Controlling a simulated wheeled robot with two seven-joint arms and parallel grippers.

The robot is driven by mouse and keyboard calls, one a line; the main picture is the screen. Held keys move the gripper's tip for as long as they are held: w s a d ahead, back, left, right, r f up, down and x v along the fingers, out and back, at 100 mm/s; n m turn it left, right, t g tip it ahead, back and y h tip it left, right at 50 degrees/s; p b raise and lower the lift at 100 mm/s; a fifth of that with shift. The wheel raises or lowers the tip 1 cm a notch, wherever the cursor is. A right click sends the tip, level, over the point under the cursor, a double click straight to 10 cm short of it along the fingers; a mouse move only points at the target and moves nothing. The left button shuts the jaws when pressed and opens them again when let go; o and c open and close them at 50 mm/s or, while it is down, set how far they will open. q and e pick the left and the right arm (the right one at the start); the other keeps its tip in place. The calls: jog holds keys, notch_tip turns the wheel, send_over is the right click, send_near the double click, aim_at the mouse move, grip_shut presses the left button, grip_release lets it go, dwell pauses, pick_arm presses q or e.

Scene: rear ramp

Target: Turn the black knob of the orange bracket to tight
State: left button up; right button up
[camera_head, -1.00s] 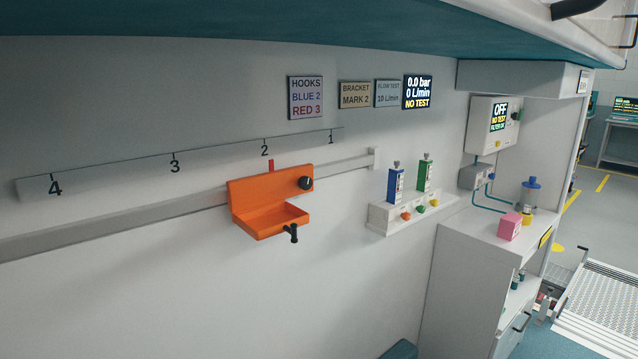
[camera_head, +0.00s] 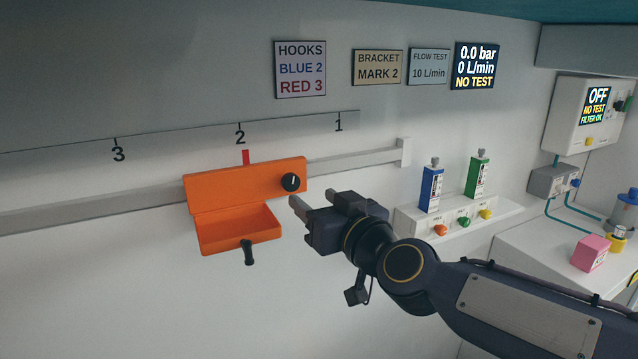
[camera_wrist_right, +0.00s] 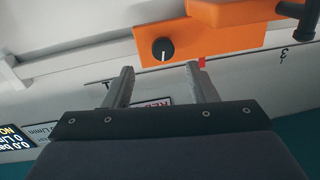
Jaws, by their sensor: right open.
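The orange bracket (camera_head: 240,190) sits on the grey wall rail, its red pointer at mark 2. Its black knob (camera_head: 291,182) is at the right of the upright plate, with a white line that looks near vertical. A black handle (camera_head: 248,252) hangs below the tray part. My right gripper (camera_head: 312,201) is open and empty, just right of and slightly below the knob in the head view, apart from it. In the right wrist view the knob (camera_wrist_right: 162,49) shows beyond and between the two open fingers (camera_wrist_right: 160,82). My left gripper is not in view.
The rail (camera_head: 350,162) runs along the wall under a numbered scale strip (camera_head: 180,137). A blue block (camera_head: 431,190) and a green block (camera_head: 477,175) stand on a white shelf unit to the right. A BRACKET MARK 2 sign (camera_head: 377,67) hangs above.

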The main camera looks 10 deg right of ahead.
aim_at(293, 185)
jog(key=x, duration=0.7)
jog(key=shift+a+f+b, duration=0.1)
jog(key=shift+a+b, duration=0.15)
jog(key=shift+b, duration=0.15)
jog(key=shift+c, duration=0.2)
jog(key=c, duration=0.9)
